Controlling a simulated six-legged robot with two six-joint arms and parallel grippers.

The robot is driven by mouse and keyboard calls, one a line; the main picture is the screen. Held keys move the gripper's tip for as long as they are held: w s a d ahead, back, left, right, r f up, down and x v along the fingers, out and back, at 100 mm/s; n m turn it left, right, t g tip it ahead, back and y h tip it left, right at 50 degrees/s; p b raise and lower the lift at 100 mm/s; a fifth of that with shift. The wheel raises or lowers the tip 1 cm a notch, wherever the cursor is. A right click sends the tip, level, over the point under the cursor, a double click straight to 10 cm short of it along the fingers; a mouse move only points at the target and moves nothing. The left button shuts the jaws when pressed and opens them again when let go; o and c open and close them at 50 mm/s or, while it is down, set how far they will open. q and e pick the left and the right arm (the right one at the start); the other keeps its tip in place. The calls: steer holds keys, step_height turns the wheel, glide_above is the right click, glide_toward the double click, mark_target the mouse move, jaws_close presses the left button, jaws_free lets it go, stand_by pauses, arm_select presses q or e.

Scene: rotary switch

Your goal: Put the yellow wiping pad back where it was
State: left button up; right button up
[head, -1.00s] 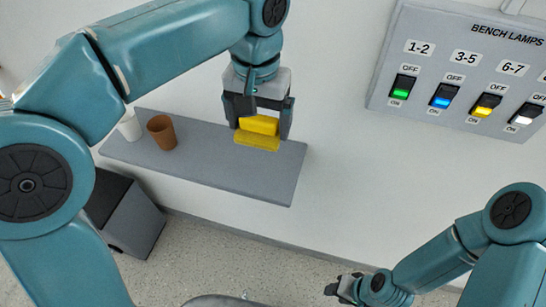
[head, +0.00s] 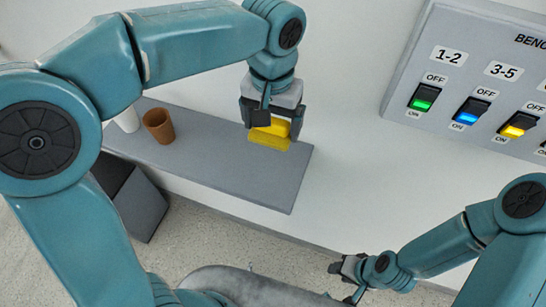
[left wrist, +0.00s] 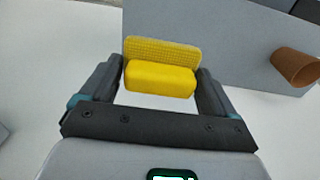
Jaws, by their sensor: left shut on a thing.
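The yellow wiping pad (head: 268,140) is in my left gripper (head: 273,126), which is shut on it by its two ends. In the head view the pad shows in front of the right part of the grey shelf (head: 225,178). The pad also shows in the left wrist view (left wrist: 160,78), between both fingers, with a ribbed paler face behind a smooth block. I cannot tell whether it touches the shelf. My right gripper (head: 345,278) is low at the right, away from the shelf, too small to read its jaws.
A brown cup (head: 159,126) and a white cup (head: 127,119) stand at the shelf's left end. A dark grey bin (head: 138,203) is on the floor below. The bench lamps panel (head: 480,85) with rocker switches is on the wall at right. The shelf between cup and pad is clear.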

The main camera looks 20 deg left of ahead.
arm_select(q)
steer(key=f, duration=0.8)
steer(key=shift+s+f, duration=0.2)
steer(key=shift+f, duration=0.2)
steer(key=f, duration=0.4)
steer(key=shift+w+a+p, duration=0.2)
steer(key=shift+w+p, duration=0.05)
steer(key=shift+p, duration=0.05)
steer(key=shift+s+d+f, duration=0.1)
steer(key=shift+d+f, duration=0.05)
steer(key=shift+f, duration=0.05)
